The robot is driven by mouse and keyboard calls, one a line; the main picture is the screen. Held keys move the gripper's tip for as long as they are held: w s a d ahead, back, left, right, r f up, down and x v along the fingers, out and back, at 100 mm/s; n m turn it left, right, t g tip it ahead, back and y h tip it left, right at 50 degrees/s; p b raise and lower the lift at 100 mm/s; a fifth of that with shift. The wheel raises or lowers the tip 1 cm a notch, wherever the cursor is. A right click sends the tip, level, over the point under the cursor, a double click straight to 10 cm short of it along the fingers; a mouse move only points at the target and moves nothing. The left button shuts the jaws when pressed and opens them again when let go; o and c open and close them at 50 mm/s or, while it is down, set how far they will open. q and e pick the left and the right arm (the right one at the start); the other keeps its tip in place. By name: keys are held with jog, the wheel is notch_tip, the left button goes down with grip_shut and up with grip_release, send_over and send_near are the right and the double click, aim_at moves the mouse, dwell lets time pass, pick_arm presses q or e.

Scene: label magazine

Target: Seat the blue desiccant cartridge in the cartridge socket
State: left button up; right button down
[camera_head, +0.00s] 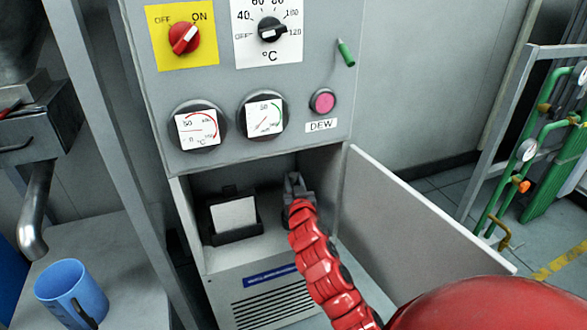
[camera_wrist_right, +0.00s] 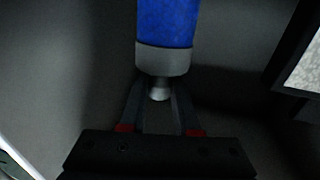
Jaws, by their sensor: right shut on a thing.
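The blue desiccant cartridge (camera_wrist_right: 165,22) shows in the right wrist view, with a grey end band and a small pale knob. My right gripper (camera_wrist_right: 159,92) is shut on that knob, and the cartridge extends beyond the fingertips, out of the top of that view. In the head view my right gripper (camera_head: 295,185) reaches into the open compartment below the gauges. I cannot make out the cartridge there. The cartridge socket is not visible in either view, so I cannot tell whether the cartridge touches it. My left gripper is not in view.
A dark holder with a white label block (camera_head: 233,215) stands left of my gripper in the compartment. The open compartment door (camera_head: 410,215) stands to the right. Switches and gauges (camera_head: 263,115) sit above. A blue mug (camera_head: 72,290) stands at lower left.

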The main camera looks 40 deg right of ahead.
jog(key=shift+r, duration=0.1)
jog(key=shift+f+b, duration=0.55)
jog(key=shift+f, duration=0.3)
jog(key=c, duration=0.6)
grip_release()
jog(key=shift+o, duration=0.2)
jog(key=p+v, duration=0.4)
jog(key=v, duration=1.3)
jog(key=shift+s, duration=0.25)
jog(key=shift+w+a, duration=0.1)
jog(key=shift+a, duration=0.05)
